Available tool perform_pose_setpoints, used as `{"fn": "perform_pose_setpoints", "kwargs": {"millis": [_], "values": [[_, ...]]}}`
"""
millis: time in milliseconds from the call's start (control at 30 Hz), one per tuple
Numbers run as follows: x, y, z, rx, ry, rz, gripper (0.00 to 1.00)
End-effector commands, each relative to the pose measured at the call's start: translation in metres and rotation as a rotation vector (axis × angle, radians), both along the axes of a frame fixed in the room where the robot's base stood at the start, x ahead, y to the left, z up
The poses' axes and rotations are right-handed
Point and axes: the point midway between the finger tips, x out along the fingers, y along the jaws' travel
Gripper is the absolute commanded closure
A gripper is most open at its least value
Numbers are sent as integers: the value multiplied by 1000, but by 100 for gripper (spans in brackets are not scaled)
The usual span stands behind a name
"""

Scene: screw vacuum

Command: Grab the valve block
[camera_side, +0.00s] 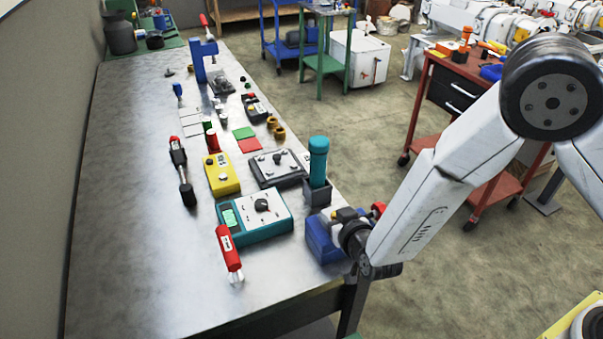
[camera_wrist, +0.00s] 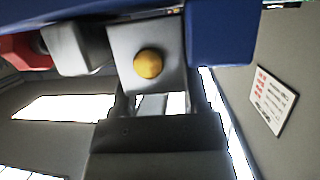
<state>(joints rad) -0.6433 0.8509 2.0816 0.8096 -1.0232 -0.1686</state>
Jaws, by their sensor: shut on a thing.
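The valve block (camera_side: 322,240) is blue, with a grey part, a small yellow knob and a red part by it. It is at the right front edge of the metal bench in the side view. My gripper (camera_side: 347,224) is shut on it from the right. In the wrist view the valve block (camera_wrist: 222,38) fills the top, with its yellow knob facing the camera and red at the far left. My gripper (camera_wrist: 156,102) reaches up to it from below. The exact finger contact is hidden, and I cannot tell whether the block touches the bench.
A teal meter (camera_side: 258,216), a teal-handled tool in a dark holder (camera_side: 317,192) and a red-handled tool (camera_side: 228,252) are close by on the bench (camera_side: 130,215). A red cart (camera_side: 490,170) stands behind my arm. The bench's left side is clear.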

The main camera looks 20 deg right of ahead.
Motion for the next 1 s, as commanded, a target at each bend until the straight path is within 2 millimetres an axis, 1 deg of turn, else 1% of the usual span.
{"fn": "perform_pose_setpoints", "kwargs": {"millis": [33,100,700,833,1000], "values": [[2,5,8,9,-13,9,100],[2,6,14,10,-15,9,100],[1,3,81,8,-12,3,100],[1,3,90,7,-10,3,100],[1,2,95,5,-8,3,100]]}}
